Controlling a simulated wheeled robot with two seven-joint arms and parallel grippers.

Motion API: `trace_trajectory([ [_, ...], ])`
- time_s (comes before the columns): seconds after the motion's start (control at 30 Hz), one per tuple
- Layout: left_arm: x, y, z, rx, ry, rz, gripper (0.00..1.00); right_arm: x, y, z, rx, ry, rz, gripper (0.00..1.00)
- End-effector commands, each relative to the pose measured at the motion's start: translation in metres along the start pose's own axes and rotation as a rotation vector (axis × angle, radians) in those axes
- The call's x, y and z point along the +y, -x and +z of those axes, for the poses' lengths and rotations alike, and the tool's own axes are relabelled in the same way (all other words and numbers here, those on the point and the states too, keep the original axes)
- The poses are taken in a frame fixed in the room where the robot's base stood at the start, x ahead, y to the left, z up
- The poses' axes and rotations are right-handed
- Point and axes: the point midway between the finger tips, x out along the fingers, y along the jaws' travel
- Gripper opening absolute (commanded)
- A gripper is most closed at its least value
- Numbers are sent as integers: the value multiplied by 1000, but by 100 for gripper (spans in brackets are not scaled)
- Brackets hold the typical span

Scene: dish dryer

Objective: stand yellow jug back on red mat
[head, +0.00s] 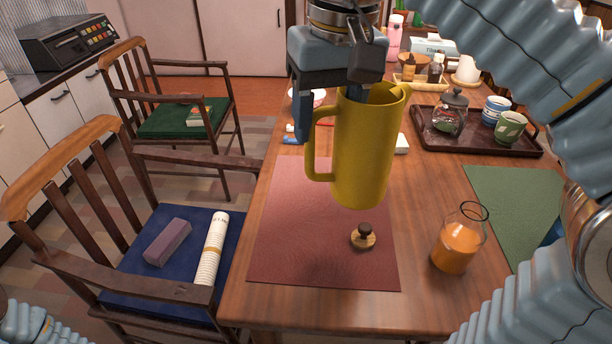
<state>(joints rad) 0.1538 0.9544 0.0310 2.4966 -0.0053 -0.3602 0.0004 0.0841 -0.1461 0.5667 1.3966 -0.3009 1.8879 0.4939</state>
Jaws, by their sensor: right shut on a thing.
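The yellow jug (362,150) hangs upright in the air above the red mat (285,235), its handle toward the left. My right gripper (335,118) reaches down from above and is shut on the jug, with one finger outside near the handle and the other at the rim. A gap shows between the jug's base and the mat. The red mat lies flat on the wooden table, partly hidden behind the jug. My left gripper is not in view.
A small wooden knobbed lid (363,237) lies on the mat below the jug. A glass carafe of orange juice (457,240) stands to the right, before a green mat (515,200). A dark tray (425,132) with jar and cups stands behind. The mat's front left is bare.

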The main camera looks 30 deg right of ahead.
Motion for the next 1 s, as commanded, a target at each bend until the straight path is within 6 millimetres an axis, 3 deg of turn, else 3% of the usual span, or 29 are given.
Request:
trace_trajectory([
  [0.17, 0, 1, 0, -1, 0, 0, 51, 0, -8, -13, -2, -1, 1, 0],
  [0.5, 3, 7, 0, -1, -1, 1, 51, -1, -55, -89, -4, 0, -1, 0],
  [0.7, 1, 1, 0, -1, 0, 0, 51, 0, -95, -111, -2, 0, 0, 0],
  [1.0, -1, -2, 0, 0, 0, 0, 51, 0, -126, -125, -1, 0, 1, 0],
])
